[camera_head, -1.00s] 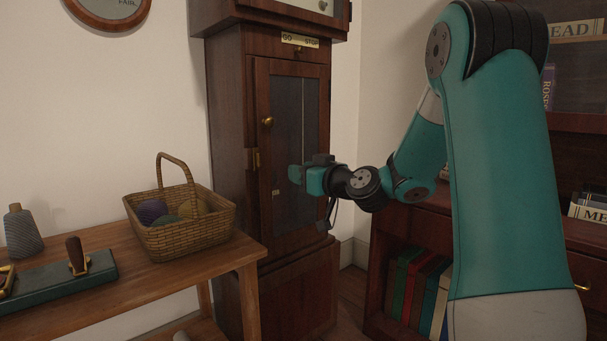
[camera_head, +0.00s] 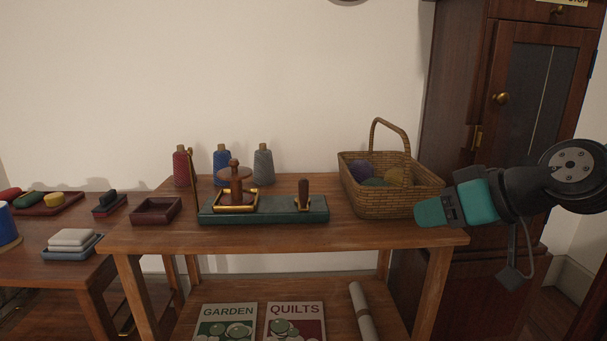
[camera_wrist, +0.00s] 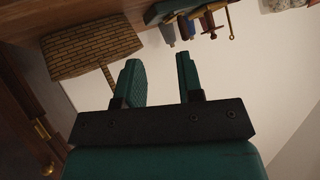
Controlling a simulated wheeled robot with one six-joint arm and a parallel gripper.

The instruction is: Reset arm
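My gripper (camera_head: 435,212) is at the right in the head view, pointing left, in front of the wicker basket's right side as seen from there. In the wrist view its two teal fingers (camera_wrist: 160,80) stand apart with nothing between them. My arm reaches in from the right edge of the head view, and most of it is out of frame.
A wicker basket (camera_head: 388,202) of yarn balls stands on the wooden table (camera_head: 290,237) near my gripper. A green stand (camera_head: 318,209), thread cones (camera_head: 264,165) and a small tray (camera_head: 156,211) are further left. A tall clock case (camera_head: 455,110) stands behind my arm.

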